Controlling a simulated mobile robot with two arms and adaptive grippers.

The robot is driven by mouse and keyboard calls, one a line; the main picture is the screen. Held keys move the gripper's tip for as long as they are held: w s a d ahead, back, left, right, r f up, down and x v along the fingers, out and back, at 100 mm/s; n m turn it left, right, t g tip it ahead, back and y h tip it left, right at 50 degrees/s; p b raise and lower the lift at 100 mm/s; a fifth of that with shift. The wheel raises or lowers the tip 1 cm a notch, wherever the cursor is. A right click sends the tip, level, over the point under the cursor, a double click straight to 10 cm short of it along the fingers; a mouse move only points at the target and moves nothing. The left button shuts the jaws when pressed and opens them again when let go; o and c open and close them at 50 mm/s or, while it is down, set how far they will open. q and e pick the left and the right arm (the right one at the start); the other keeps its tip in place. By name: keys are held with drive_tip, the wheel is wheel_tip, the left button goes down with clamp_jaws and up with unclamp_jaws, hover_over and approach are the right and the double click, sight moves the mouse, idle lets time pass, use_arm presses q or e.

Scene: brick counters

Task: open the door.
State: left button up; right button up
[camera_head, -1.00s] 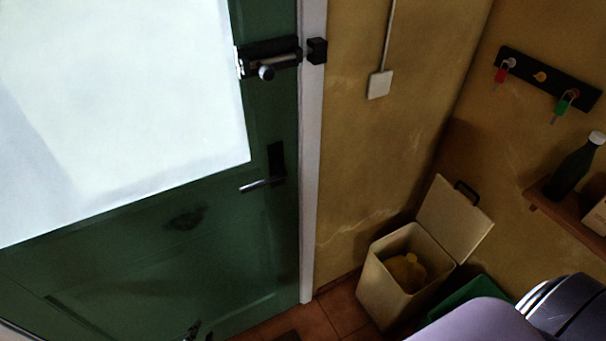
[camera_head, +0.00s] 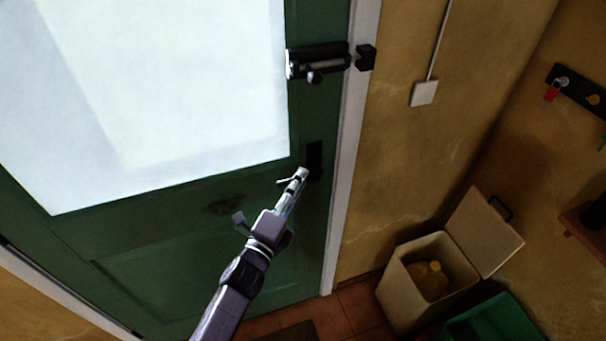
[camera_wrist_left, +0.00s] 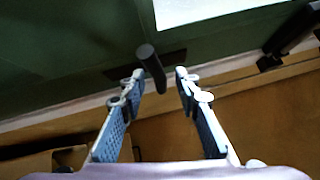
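The green door (camera_head: 270,250) with a large white pane stands in its pale frame and looks closed. Its handle has a dark plate (camera_head: 315,158); my left gripper hides most of the lever in the head view. My left gripper (camera_head: 296,181) is at the handle. In the left wrist view the gripper (camera_wrist_left: 158,75) has its two fingers apart, with the dark handle lever (camera_wrist_left: 150,66) between and just beyond the fingertips. I cannot tell whether they touch it. A black bolt (camera_head: 318,60) sits higher on the door, beside a catch (camera_head: 365,57) on the frame. My right gripper does not show.
A pale bin (camera_head: 410,295) with its lid open stands on the tiled floor right of the door, beside a green container (camera_head: 495,322). A key rack (camera_head: 575,88) and a wall switch (camera_head: 424,93) are on the ochre walls.

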use_arm(q)
drive_tip(key=shift+x, duration=1)
clamp_jaws()
drive_tip(key=shift+f, duration=0.1)
